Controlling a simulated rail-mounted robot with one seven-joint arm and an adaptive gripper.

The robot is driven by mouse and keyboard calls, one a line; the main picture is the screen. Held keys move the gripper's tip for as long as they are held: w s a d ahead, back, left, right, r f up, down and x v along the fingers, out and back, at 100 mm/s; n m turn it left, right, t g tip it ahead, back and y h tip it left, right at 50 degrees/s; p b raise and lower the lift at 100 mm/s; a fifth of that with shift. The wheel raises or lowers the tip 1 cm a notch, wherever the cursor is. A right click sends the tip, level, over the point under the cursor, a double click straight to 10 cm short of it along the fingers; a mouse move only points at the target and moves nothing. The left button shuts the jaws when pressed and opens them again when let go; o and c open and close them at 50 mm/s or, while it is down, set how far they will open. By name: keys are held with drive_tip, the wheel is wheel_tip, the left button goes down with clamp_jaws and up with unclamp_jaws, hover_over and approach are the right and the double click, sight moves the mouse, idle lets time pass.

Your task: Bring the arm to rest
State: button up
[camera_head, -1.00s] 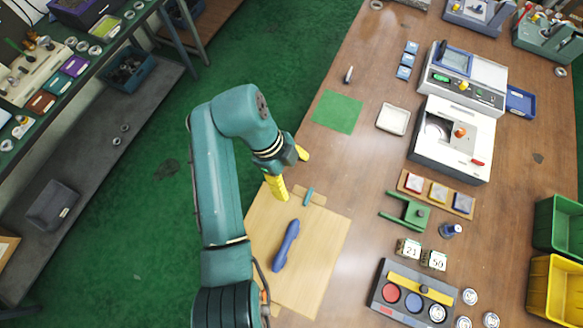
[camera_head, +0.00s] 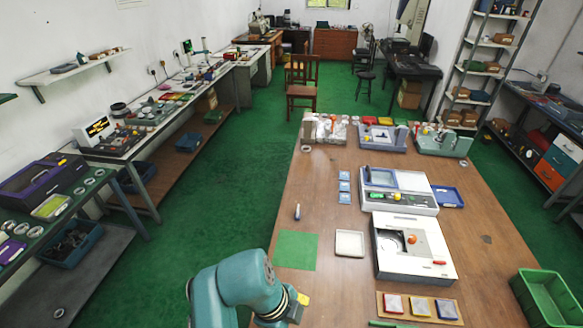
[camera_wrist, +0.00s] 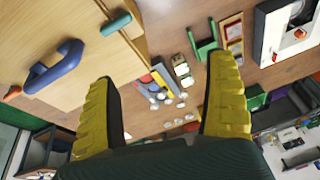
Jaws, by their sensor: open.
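My arm stands at the bottom of the head view, beside the left edge of the wooden table (camera_head: 335,190). Only its upper bend and a bit of yellow finger of my gripper (camera_head: 303,298) show there. In the wrist view my gripper (camera_wrist: 163,72) has its two yellow fingers spread wide, with nothing held between them. Below and beyond the fingers are a light wooden board (camera_wrist: 150,50), a blue handle-like piece (camera_wrist: 55,68) and a small teal piece (camera_wrist: 115,24). The board lies outside the head view.
A green mat (camera_head: 296,250) and a white tray (camera_head: 350,243) lie near the arm. A white machine (camera_head: 413,248) and a green bin (camera_head: 545,300) stand to the right. A side bench (camera_head: 90,190) runs along the left. Green floor (camera_head: 225,185) lies between.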

drive_tip(key=w+d+r+n+t+y+p, duration=0.1)
drive_tip(key=w+d+r+n+t, duration=0.25)
drive_tip(key=r+t, duration=0.45)
drive_tip(key=w+d+r+n+t+y+p, duration=0.1)
drive_tip(key=w+d+r+n+t, duration=0.3)
drive_tip(key=r, duration=0.7)
drive_tip(key=s+r+n+t, duration=0.3)
drive_tip(key=r+n, duration=0.1)
drive_tip(key=r, duration=0.3)
drive_tip(key=s+r+n+t, duration=0.3)
drive_tip(key=r+n+t, duration=0.1)
drive_tip(key=r, duration=0.4)
drive_tip(key=s+a+r+n+t+y, duration=0.1)
drive_tip(key=s+r+n+t, duration=0.2)
drive_tip(key=r+n, duration=0.3)
wheel_tip(320, 180, up, 2)
drive_tip(key=shift+s+r, duration=0.15)
drive_tip(key=shift+s, duration=0.25)
